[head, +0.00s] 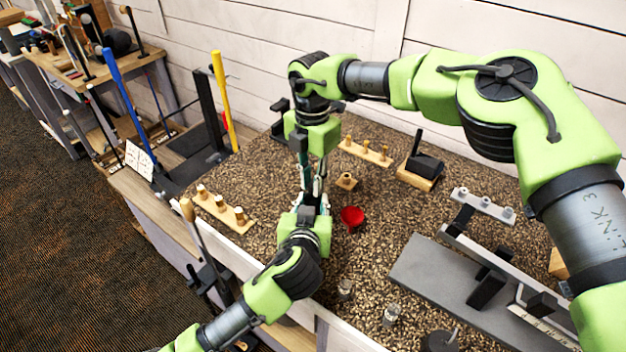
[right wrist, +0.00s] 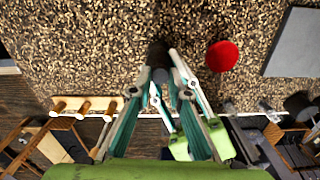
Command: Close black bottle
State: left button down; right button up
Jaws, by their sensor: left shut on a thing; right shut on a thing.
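In the right wrist view a black cylindrical piece (right wrist: 158,54), seemingly part of the black bottle, stands between the fingertips of my right gripper (right wrist: 163,82). In the head view my right gripper (head: 312,182) points down and is shut. My left gripper (head: 312,192) comes up from below and is shut too, its fingers meeting the right one's. The fingers hide most of what both hold, so I cannot tell cap from body or whether the cap is seated.
A red round piece (head: 352,216) lies on the speckled bench top (head: 260,190) just right of the grippers. Wooden peg racks (head: 225,209) stand at left and back. A grey mat (head: 415,262) with a vise rail is at right. Small glass jars (head: 391,314) stand near the front.

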jog(key=m, duration=0.4)
jog(key=shift+w, duration=0.1)
jog(key=m, duration=0.8)
jog(key=shift+w, duration=0.1)
jog(key=m, duration=0.6)
jog(key=o, duration=0.7)
